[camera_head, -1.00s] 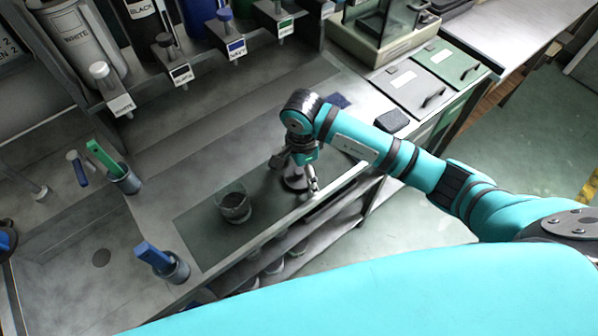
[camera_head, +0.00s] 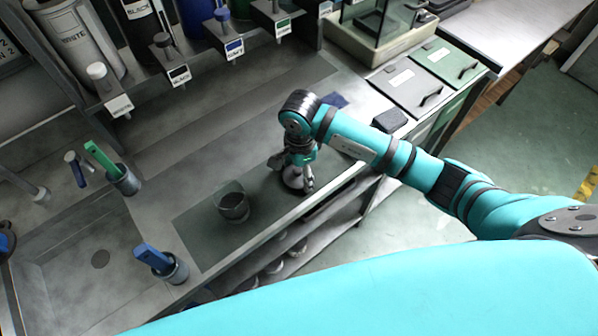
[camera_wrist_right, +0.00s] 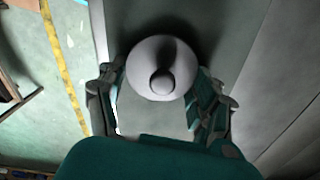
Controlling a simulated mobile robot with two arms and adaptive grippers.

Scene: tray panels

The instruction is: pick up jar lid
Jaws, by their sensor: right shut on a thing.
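The jar lid, a pale round disc with a knob on top, lies under my right gripper near the counter's front edge (camera_head: 293,179). In the right wrist view the lid (camera_wrist_right: 160,68) sits between the fingers, its knob towards the camera. My right gripper (camera_head: 299,178) is low over the lid and shut on it; the wrist view shows the fingers (camera_wrist_right: 160,90) on either side. The glass jar (camera_head: 233,205) stands open on the dark mat to the left, with dark content inside. My left gripper is not in view.
The dark mat (camera_head: 200,240) lies along the counter's front edge. Cups with a blue-handled tool (camera_head: 153,257) and a green-handled tool (camera_head: 103,158) stand to the left. Labelled dispensers (camera_head: 170,60) line the back. Two lidded bins (camera_head: 412,78) are at the right.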

